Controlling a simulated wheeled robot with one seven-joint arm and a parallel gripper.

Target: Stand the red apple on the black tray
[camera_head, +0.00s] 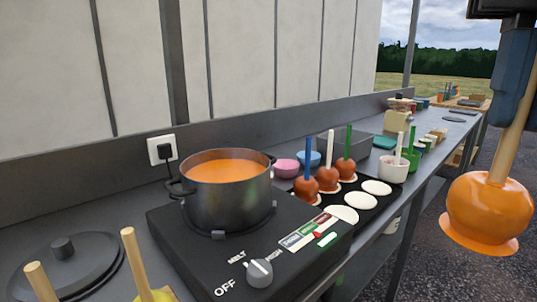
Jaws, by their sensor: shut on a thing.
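My gripper (516,88) is at the upper right, shut on the wooden stick (514,130) of an apple. The apple (487,211) hangs below, coated in glossy orange with a flared skirt at its bottom, so no red skin shows. It hangs in front of the counter, right of and apart from the black tray (347,190). On the tray, brown-coated apples with a blue stick (306,188), a white stick (328,178) and a green stick (345,169) stand in a row on white rounds. Empty white rounds (359,200) lie in front of them.
A pot (228,205) of orange liquid sits on the black cooker (190,250). A lid (65,270) and two wooden sticks (134,258) are at the lower left. Pink (287,168) and blue (309,158) bowls stand behind the tray, a white pot (393,168) of sticks right of it.

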